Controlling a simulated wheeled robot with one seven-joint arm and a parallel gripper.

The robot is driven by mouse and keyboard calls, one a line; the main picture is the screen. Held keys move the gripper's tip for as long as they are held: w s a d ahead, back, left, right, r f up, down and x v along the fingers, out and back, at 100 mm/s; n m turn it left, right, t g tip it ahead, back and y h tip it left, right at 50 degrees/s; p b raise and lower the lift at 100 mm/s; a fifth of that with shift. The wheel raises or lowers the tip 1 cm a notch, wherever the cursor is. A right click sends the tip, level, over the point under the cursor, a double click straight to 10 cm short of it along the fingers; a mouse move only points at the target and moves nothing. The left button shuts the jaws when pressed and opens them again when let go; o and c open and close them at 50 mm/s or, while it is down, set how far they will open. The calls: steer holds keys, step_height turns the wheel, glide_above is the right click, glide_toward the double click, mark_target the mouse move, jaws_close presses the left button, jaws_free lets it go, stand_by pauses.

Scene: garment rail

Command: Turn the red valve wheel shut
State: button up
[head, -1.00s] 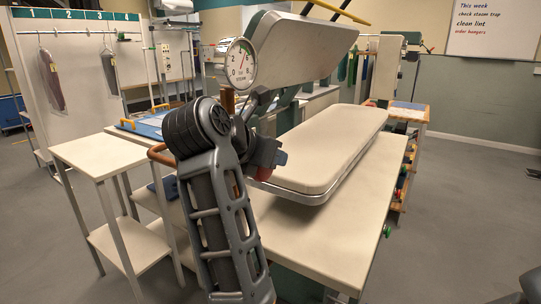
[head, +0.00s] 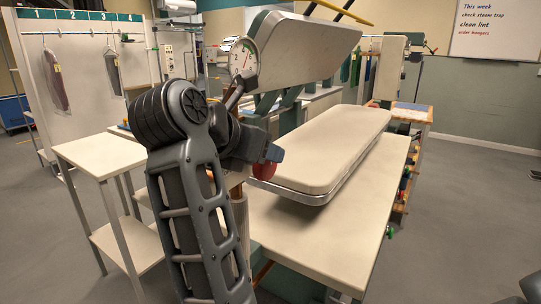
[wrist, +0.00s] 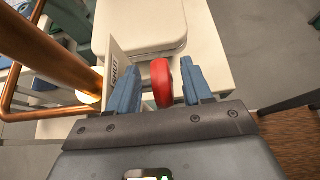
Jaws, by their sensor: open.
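The red valve wheel (wrist: 162,82) stands nearly edge-on between the two blue fingers of my gripper (wrist: 160,80) in the wrist view. The fingers are apart, one on each side of it, with a wider gap on the left; the right finger is close to it, and contact cannot be told. In the head view the wheel (head: 263,176) shows as a red patch beside my gripper (head: 274,155), partly hidden by my arm. A pale plate reading "SHUT" (wrist: 114,72) stands left of the wheel in the wrist view.
Copper pipes (wrist: 45,55) run close on the left in the wrist view. The pressing board (head: 325,150) on its table lies just beyond my gripper. A pressure gauge (head: 243,58) stands above my arm. A side table (head: 95,152) is at left; open floor lies right.

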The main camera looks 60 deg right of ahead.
steer(key=shift+v, duration=1.45)
steer(key=shift+a, duration=0.1)
